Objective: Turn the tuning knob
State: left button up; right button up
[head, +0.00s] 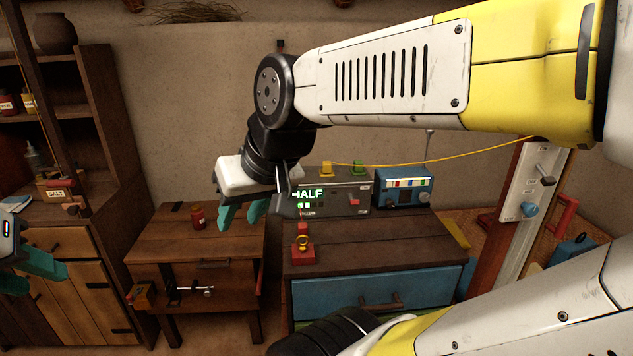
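A small blue radio (404,187) with a coloured strip dial and an antenna stands at the back right of the dark wooden bench (400,238). Dark round shapes low on its front look like knobs, too small to tell which is the tuning knob. My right gripper (242,213) hangs left of the radio, in front of the grey box's left end, well apart from the radio. Its teal fingers are apart with nothing seen between them. My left gripper (28,274) is at the left edge, partly cut off, its teal fingers apart and empty.
A grey box (345,196) with a green "HALF" display sits left of the radio. A red block with a ring (303,252) is at the bench's front left. A yellow cable (430,162) runs behind the radio. A panel post (520,200) stands right.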

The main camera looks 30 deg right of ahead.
aim_at(423, 196)
jog(key=k+l+u, duration=0.1)
jog(key=u, duration=0.3)
jog(key=k+l+u, duration=0.1)
jog(key=u, duration=0.3)
jog(key=k+l+u, duration=0.15)
jog(key=u, duration=0.25)
jog(key=k+u, duration=0.15)
jog(key=u, duration=0.25)
jog(key=k+l+u, duration=0.15)
jog(key=k+u, duration=0.35)
jog(key=k, duration=0.25)
jog(key=k+l+z, duration=0.45)
jog(key=k, duration=0.3)
jog(key=k+l+z, duration=0.6)
jog(key=l, duration=0.2)
jog(key=k+l+z, duration=0.1)
jog(key=l, duration=0.25)
jog(key=k+l+z, duration=0.1)
jog(key=l, duration=0.25)
jog(key=k+j, duration=0.2)
jog(key=j, duration=0.2)
